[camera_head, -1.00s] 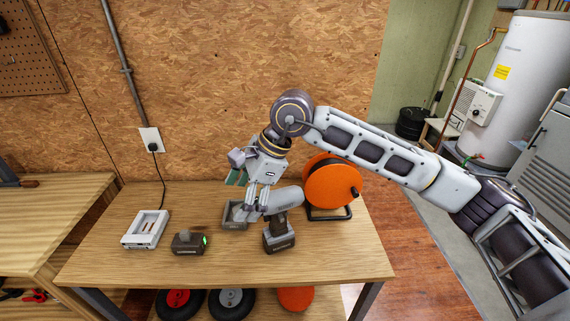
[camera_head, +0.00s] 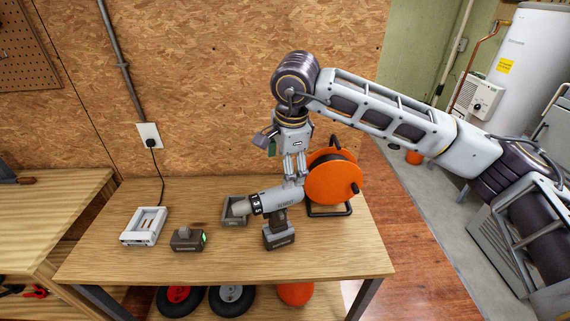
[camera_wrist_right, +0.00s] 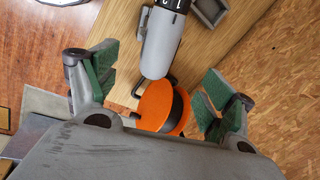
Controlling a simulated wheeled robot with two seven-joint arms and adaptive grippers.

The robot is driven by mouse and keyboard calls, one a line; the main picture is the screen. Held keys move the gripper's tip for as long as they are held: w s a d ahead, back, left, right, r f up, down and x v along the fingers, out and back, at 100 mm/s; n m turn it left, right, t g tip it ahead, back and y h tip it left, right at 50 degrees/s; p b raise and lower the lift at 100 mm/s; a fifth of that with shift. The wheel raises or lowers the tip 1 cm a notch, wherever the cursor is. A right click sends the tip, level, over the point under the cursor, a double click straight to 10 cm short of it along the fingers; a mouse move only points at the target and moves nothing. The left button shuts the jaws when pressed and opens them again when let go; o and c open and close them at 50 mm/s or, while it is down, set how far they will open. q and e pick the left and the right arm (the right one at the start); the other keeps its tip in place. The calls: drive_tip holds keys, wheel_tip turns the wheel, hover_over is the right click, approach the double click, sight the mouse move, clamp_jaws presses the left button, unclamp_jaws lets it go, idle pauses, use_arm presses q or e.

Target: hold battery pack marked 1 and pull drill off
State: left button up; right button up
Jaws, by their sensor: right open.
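The grey and black drill (camera_head: 268,202) stands upright on its battery pack (camera_head: 279,237) on the table, its chuck pointing left. I cannot read a mark on this pack. My right gripper (camera_head: 294,176) is just above the rear end of the drill body. In the right wrist view the gripper (camera_wrist_right: 161,88) is open with green pads apart, and the drill's rear (camera_wrist_right: 160,45) lies beyond them; nothing is held. A second dark battery pack (camera_head: 186,240) with a green light lies left of the drill. My left gripper is not in view.
An orange cable reel (camera_head: 334,182) stands close behind and right of the drill. A small grey tray (camera_head: 234,221) is near the chuck. A white charger (camera_head: 144,228) sits at the table's left. The table's (camera_head: 220,266) front strip is clear.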

sight(282, 190)
drive_tip(key=p+x, duration=0.1)
drive_tip(key=x, duration=1)
drive_tip(key=shift+f, duration=0.15)
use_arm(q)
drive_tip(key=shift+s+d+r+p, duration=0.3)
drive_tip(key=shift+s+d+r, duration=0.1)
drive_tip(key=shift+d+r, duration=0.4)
use_arm(e)
drive_tip(key=shift+x, duration=1.2)
drive_tip(key=shift+a, duration=0.1)
